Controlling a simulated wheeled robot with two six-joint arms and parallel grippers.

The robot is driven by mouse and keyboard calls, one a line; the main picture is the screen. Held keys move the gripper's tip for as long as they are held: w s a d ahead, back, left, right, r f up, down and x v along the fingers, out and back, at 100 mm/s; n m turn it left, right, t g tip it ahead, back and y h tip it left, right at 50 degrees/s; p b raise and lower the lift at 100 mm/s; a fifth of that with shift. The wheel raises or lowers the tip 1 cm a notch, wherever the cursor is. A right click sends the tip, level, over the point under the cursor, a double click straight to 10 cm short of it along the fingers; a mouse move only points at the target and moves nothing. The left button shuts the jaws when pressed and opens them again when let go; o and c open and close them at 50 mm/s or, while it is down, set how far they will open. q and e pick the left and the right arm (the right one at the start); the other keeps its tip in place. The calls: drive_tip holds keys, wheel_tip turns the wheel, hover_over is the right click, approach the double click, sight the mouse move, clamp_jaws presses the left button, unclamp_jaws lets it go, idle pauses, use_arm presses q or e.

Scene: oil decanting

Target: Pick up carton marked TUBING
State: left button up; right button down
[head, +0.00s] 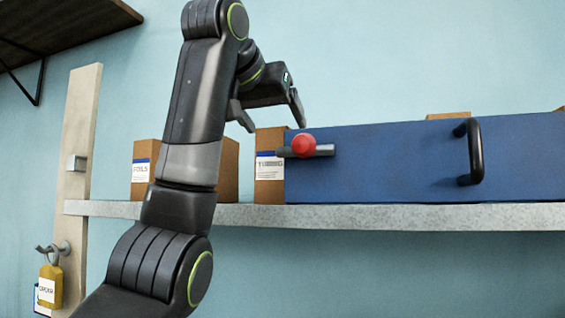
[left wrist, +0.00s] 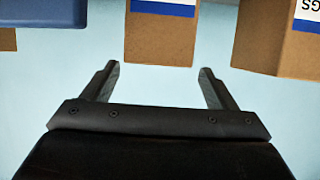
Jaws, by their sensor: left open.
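The brown carton (head: 269,140) with a white and blue label, small text seeming to read TUBING, stands on the shelf, its right part hidden behind a blue panel. My left gripper (head: 273,125) is open and empty, just above and in front of this carton's top. The left wrist view is upside down; there a carton with a blue label edge, apparently the same one (left wrist: 160,38), lies beyond and between the open fingertips (left wrist: 159,70), apart from them. My right gripper is not in view.
Another labelled carton (head: 145,155) stands to the left, partly behind my left arm. The blue panel (head: 400,155) with a red knob (head: 303,145) and black handle (head: 468,152) fronts the shelf (head: 400,216) at right.

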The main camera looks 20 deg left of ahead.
use_arm(q)
drive_tip(key=p+x, duration=0.2)
drive_tip(key=x, duration=0.2)
drive_tip(key=shift+d, duration=0.15)
drive_tip(key=shift+w+f+p, duration=0.3)
drive_tip(key=shift+w, duration=0.15)
drive_tip(key=shift+s, duration=0.1)
drive_tip(key=shift+s, duration=0.1)
drive_tip(key=c, duration=1.4)
drive_tip(key=shift+c, duration=1)
drive_tip(key=shift+r, duration=0.2)
